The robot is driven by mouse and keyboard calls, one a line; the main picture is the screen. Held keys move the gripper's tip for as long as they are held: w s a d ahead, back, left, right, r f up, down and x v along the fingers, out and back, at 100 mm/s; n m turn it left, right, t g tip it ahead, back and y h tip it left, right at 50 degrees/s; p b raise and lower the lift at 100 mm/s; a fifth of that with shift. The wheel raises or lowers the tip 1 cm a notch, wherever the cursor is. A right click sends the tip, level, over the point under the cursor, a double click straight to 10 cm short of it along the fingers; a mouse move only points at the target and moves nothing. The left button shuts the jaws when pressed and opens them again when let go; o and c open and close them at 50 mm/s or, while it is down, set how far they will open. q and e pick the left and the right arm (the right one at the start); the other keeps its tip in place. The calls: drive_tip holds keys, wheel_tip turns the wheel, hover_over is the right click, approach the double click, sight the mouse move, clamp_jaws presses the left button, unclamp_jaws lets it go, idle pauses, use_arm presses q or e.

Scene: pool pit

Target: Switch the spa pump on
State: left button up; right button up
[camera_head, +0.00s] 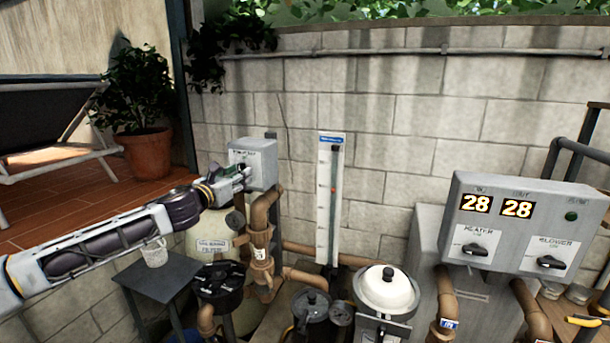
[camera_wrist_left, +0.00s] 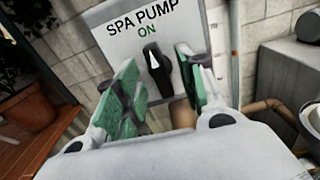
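The spa pump box (camera_head: 254,163) is a grey box on the block wall, left of centre in the head view. In the left wrist view its front plate (camera_wrist_left: 102,40) reads SPA PUMP with a green ON below. A black rotary knob (camera_wrist_left: 157,70) with a white pointer sits under the label, its pointer tilted up and slightly left, near ON. My left gripper (camera_head: 240,176) is at the box front. In the wrist view its two green-padded fingers (camera_wrist_left: 163,90) are spread, one each side of the knob, with gaps visible. My right gripper is in neither view.
A control box (camera_head: 525,222) with two 28 displays and heater and blower knobs stands at right. Pipes, a filter (camera_head: 206,243) and a white-lidded pot (camera_head: 386,290) crowd below. A small table (camera_head: 160,280) holds a mug (camera_head: 154,253). A potted plant (camera_head: 146,154) stands left.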

use_arm(q)
drive_tip(key=shift+s, duration=0.1)
idle(0.3)
drive_tip(key=v, duration=0.7)
idle(0.4)
